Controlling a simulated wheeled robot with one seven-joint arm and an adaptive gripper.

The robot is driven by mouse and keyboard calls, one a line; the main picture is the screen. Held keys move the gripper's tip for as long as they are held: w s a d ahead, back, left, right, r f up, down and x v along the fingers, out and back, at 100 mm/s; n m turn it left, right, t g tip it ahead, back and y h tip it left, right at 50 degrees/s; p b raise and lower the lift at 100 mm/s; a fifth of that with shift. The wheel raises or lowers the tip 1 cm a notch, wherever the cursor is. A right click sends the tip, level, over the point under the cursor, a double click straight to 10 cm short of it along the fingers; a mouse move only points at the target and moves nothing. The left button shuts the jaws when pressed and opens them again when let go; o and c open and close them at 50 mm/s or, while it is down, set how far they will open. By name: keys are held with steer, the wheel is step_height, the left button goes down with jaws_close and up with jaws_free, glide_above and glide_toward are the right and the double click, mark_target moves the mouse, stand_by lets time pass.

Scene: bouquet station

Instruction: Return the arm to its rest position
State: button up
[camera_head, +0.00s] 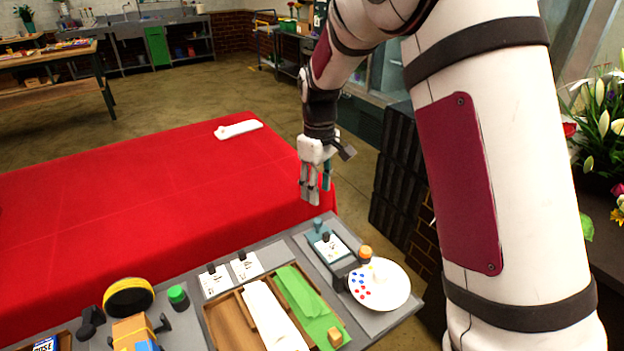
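My gripper (315,192) hangs with its fingers pointing down, at the right end of the red-covered table (130,200), above and behind the grey work surface. Its fingers show small and partly overlap, so I cannot tell whether they are open or shut. I see no clear object held in it. My white arm fills the right side of the view and bends over to the gripper.
The grey work surface (188,338) in front holds a wooden tray (229,320), a white plate (394,290) with coloured dots, a green-capped jar (178,296) and a yellow roll (128,298). A white object (238,129) lies on the red cloth. Flowers (608,125) stand at the right.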

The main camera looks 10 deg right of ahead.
steer(key=s+d+r+m+t, duration=0.1)
steer(key=s+r+m+t, duration=0.1)
steer(key=s+r, duration=0.75)
steer(key=s+d+r+m+t, duration=0.1)
steer(key=s+r+m, duration=0.2)
steer(key=s+r, duration=0.65)
steer(key=s+d+f+m+t, duration=0.1)
steer(key=s+f, duration=0.3)
steer(key=s, duration=0.9)
steer(key=shift+m, duration=0.6)
steer(key=shift+s, duration=0.1)
